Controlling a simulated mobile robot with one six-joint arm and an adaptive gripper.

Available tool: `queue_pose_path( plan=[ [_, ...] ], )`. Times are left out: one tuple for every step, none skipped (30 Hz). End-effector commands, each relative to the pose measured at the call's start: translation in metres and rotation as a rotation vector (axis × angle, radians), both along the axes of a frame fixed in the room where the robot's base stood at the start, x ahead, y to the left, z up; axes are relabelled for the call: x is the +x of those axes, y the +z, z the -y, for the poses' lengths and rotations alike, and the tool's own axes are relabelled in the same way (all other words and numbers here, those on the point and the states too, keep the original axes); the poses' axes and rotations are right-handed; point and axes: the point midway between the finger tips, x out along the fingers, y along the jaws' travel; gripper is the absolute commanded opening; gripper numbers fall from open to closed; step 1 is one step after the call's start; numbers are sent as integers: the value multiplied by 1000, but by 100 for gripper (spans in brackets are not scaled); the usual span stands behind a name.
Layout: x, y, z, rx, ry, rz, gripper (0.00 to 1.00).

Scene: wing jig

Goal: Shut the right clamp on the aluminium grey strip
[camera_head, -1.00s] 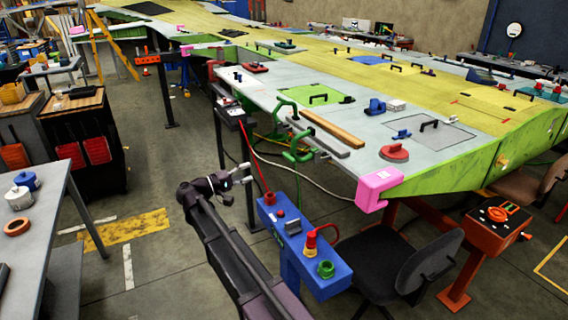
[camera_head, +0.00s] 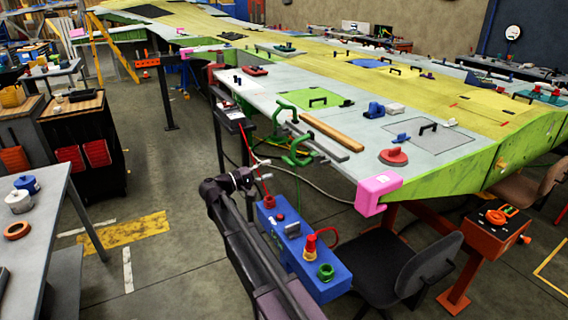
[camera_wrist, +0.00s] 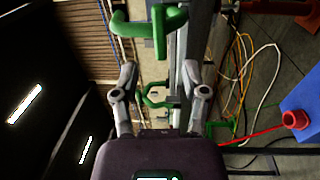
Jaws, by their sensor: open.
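The aluminium grey strip (camera_head: 326,146) lies near the front edge of the wing jig, beside a wooden strip (camera_head: 333,131). The right clamp (camera_head: 297,152) is green and stands at the edge by the grey strip. The left clamp (camera_head: 281,110) is also green and sits farther back. My gripper (camera_head: 262,178) is in front of and a little below the right clamp. In the wrist view my gripper (camera_wrist: 162,78) is open and empty, with green clamp parts (camera_wrist: 155,96) showing between and beyond its fingers. I cannot tell whether the fingers touch the clamp or whether its jaw meets the strip.
A blue box stand (camera_head: 310,262) with a red plug and green knob stands close below my gripper. A black chair (camera_head: 425,265) and a pink corner guard (camera_head: 377,188) are to the right. Cables (camera_wrist: 240,80) hang near the jig edge.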

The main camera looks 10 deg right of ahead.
Motion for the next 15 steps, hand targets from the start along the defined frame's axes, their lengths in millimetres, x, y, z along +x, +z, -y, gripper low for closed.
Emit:
queue_pose_path(
  plan=[
    [2,2,9,0,-1,0,57],
    [4,2,13,0,-1,0,57],
    [6,2,19,0,-2,0,57],
    [7,3,23,0,-2,0,57],
    [9,3,27,0,-1,0,57],
    [10,4,32,0,-1,0,57],
    [11,4,36,0,-1,0,57],
    [12,4,39,0,-1,0,57],
    [14,5,44,0,-1,0,57],
    [15,5,47,0,-1,0,57],
    [16,5,50,0,0,0,57],
    [17,5,53,0,0,0,57],
    [18,5,54,0,0,0,57],
    [18,6,56,0,0,0,57],
    [19,6,58,0,0,0,57]
  ],
)
